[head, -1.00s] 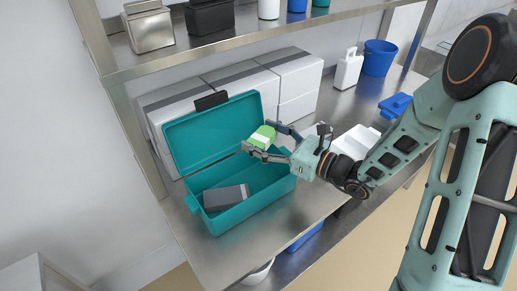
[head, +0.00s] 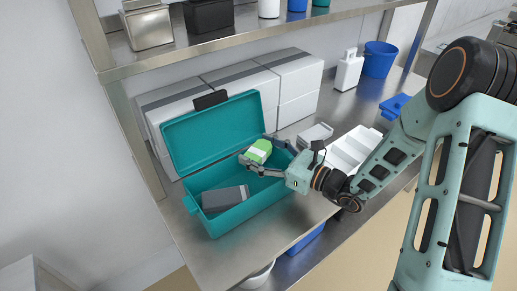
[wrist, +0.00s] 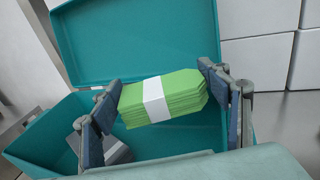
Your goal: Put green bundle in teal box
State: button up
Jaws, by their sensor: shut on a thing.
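The green bundle (head: 258,151), a stack with a white paper band, is held between the fingers of my gripper (head: 257,158). In the wrist view the bundle (wrist: 162,98) sits crosswise between the two blue-grey finger pads, and my gripper (wrist: 160,108) is shut on its ends. The teal box (head: 229,223) stands open on the steel bench with its lid tilted back. The bundle is over the right part of the box opening, near the lid side. A grey block (head: 225,198) lies inside the left part of the box. It is partly hidden in the wrist view.
White cartons (head: 295,75) stand behind the box against the wall. A white divided tray (head: 350,150) and a small grey item (head: 315,134) lie right of the box. A steel shelf (head: 240,42) runs above. The right part of the box floor looks clear.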

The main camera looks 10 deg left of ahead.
jog(key=o, duration=1.2)
jog(key=shift+r, duration=0.15)
jog(key=v, duration=0.3)
jog(key=p+v, duration=0.1)
jog(key=v, duration=0.3)
jog(key=p+v, duration=0.1)
jog(key=v, duration=0.3)
jog(key=shift+r, duration=0.35)
jog(key=shift+s+d, duration=0.3)
jog(key=shift+d, duration=0.2)
